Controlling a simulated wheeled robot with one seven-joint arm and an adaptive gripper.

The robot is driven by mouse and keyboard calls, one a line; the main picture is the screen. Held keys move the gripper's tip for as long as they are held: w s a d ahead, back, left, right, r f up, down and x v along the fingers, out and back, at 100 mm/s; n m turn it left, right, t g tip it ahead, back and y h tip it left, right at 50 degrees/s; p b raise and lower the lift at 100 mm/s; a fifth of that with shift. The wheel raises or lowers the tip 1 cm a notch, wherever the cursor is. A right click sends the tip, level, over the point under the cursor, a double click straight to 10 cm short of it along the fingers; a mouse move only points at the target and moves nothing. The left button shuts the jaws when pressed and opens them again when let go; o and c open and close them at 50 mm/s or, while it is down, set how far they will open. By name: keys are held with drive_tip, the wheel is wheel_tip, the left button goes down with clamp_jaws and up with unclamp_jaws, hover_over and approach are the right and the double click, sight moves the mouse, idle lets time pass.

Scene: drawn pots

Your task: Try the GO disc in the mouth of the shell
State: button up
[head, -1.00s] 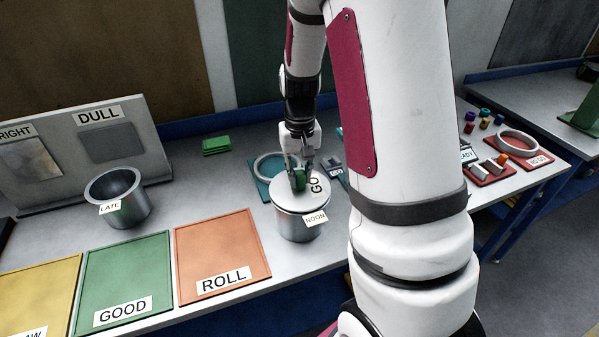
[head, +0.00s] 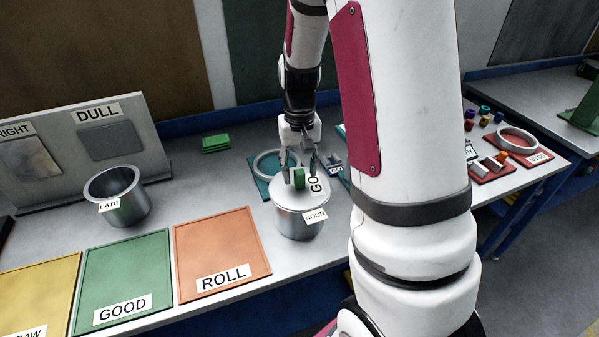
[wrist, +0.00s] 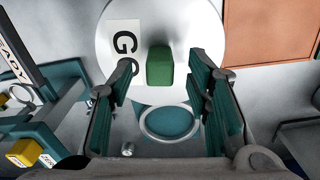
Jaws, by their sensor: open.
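The GO disc (head: 287,191) is a pale round plate with a green grip block (head: 299,178) and a GO label. It lies over the mouth of the grey metal shell (head: 300,224) labelled NOON; whether it sits inside or on the rim I cannot tell. My gripper (head: 301,172) is open above the disc, its fingers on either side of the green block and apart from it. In the wrist view the green block (wrist: 159,67) stands just beyond the open fingers, with the white disc (wrist: 196,30) under it.
A second shell (head: 118,204) labelled LATE stands at left. Yellow, green GOOD (head: 128,268) and orange ROLL (head: 222,245) trays line the front edge. A teal tray with a ring (head: 262,165) lies behind the NOON shell. A red NO GO tray (head: 535,157) is at right.

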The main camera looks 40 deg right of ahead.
sight(298, 173)
wheel_tip(298, 173, up, 10)
drive_tip(key=shift+r, duration=0.2)
idle(1.0)
drive_tip(key=s+a+r+n+t, duration=0.2)
drive_tip(key=s+a+r, duration=0.2)
drive_tip(key=s+a, duration=0.4)
drive_tip(key=s+a+r+n+t, duration=0.3)
drive_tip(key=s+a+r, duration=0.2)
drive_tip(key=s+a, duration=0.3)
drive_tip(key=shift+r+t+b, duration=0.3)
drive_tip(key=shift+b, duration=0.15)
